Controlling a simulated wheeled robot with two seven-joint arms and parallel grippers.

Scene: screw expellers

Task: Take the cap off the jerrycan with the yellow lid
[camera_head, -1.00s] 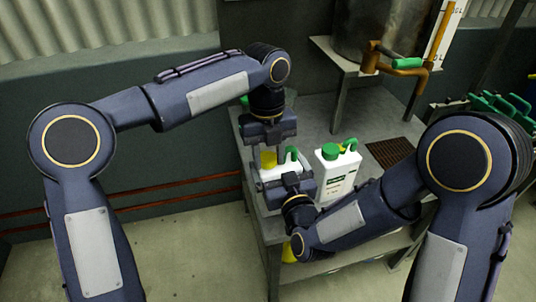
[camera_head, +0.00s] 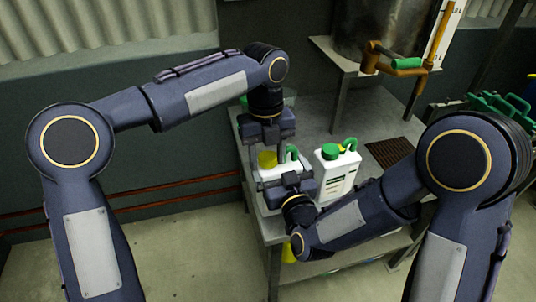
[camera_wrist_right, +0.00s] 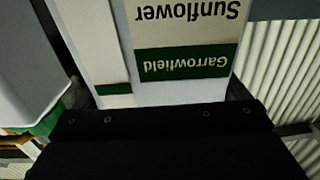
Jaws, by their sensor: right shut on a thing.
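The jerrycan with the yellow lid (camera_head: 267,160) stands on the metal table, and my grippers partly hide its white body (camera_head: 293,167). My left gripper (camera_head: 268,147) points down above the lid with its fingers apart; whether they touch the lid is hard to tell. My right gripper (camera_head: 284,178) is shut on the jerrycan's body from the front. In the right wrist view, the jerrycan's label (camera_wrist_right: 185,60) reads "Garrowfield Sunflower" upside down, just beyond the dark gripper.
A second white jerrycan with a green lid (camera_head: 331,151) stands close on the right. A drain grate (camera_head: 388,153) is in the table (camera_head: 352,116). A metal tank (camera_head: 372,28) with an orange pipe and green handle (camera_head: 407,64) stands behind. Green handles (camera_head: 497,103) show at right.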

